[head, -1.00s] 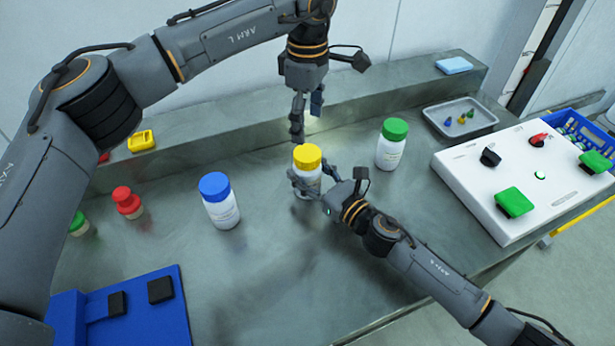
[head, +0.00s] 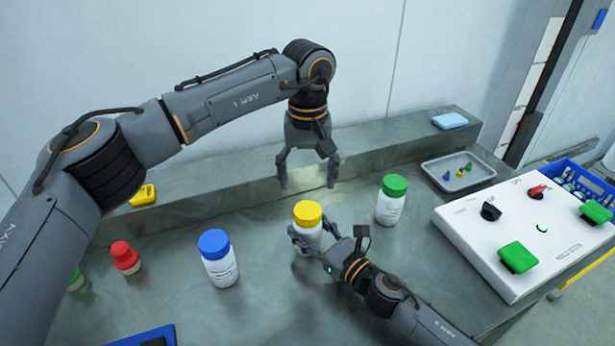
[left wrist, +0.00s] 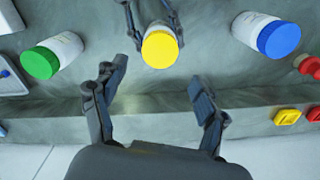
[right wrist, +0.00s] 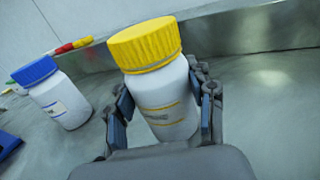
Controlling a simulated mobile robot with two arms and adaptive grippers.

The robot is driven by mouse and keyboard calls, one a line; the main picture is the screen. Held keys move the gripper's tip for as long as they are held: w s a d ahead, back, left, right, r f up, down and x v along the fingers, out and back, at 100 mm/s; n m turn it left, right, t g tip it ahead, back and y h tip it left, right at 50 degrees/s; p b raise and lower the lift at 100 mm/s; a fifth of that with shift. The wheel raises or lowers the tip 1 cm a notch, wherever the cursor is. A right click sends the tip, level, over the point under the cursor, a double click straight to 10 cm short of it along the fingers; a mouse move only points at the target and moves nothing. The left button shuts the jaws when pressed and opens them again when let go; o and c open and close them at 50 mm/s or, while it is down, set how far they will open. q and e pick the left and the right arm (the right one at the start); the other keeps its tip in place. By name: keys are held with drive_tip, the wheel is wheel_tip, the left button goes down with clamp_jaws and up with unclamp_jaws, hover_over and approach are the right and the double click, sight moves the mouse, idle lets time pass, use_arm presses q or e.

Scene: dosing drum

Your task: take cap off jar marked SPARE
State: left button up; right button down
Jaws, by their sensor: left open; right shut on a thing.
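A white jar with a yellow cap (head: 308,213) stands upright on the grey bench. My right gripper (right wrist: 165,105) is shut around its body below the cap; the label in the right wrist view is too blurred to read. My left gripper (head: 307,182) is open and empty, above and behind this jar, fingers spread and pointing down. In the left wrist view the yellow cap (left wrist: 160,48) lies beyond its fingertips. A blue-capped jar (head: 219,262) stands to the left and a green-capped jar (head: 391,202) to the right. I cannot read which jar is marked SPARE.
A small red-capped container (head: 126,258) stands at the left. A grey tray (head: 483,180) with small coloured pieces and a white control box (head: 470,215) are at the right. A raised ledge (head: 380,152) runs along the back.

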sight(307, 210)
use_arm(q)
drive_tip(key=m, duration=0.4)
drive_tip(key=shift+f+m, duration=0.2)
drive_tip(key=shift+m, duration=0.1)
wheel_tip(307, 210, down, 8)
drive_tip(key=shift+r, duration=0.2)
drive_tip(key=shift+c, duration=0.2)
